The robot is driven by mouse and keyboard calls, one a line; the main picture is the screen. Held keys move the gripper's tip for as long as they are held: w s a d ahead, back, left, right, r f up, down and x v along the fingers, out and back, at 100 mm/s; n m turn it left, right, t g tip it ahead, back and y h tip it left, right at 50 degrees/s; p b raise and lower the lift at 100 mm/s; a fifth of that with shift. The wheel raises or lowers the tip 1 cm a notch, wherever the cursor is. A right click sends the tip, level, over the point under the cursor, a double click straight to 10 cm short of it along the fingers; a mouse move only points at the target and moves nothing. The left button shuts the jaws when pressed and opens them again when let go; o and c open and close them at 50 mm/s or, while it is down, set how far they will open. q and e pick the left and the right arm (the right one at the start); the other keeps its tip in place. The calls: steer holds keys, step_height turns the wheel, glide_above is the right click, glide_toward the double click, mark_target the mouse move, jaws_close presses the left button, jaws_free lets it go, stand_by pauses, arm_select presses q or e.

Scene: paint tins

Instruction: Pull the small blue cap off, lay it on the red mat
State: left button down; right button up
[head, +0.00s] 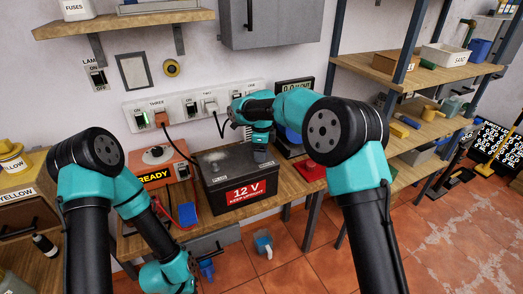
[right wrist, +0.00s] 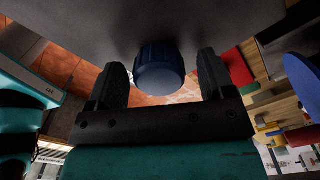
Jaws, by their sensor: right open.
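The small blue cap (right wrist: 160,68) shows in the right wrist view, standing out from a broad dark surface. My right gripper (right wrist: 161,75) is open, with one finger on each side of the cap and a visible gap on both sides. In the head view my right gripper (head: 261,156) is at the right part of the black 12 V battery (head: 226,181); the cap is hidden there. The red mat (head: 310,174) lies on the bench to the right of the battery, and no cap shows on it. My left arm hangs low at the left; its fingers are not seen.
An orange charger (head: 157,168) marked READY stands left of the battery. A socket strip (head: 190,106) with plugged-in cables runs along the wall behind. A display (head: 293,93) stands behind the mat. Shelves (head: 420,132) with boxes and tools stand to the right.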

steer(key=c, duration=1.1)
steer(key=shift+r, duration=0.3)
steer(key=shift+r, duration=1.45)
steer(key=shift+r, duration=0.1)
steer(key=shift+r, duration=1.95)
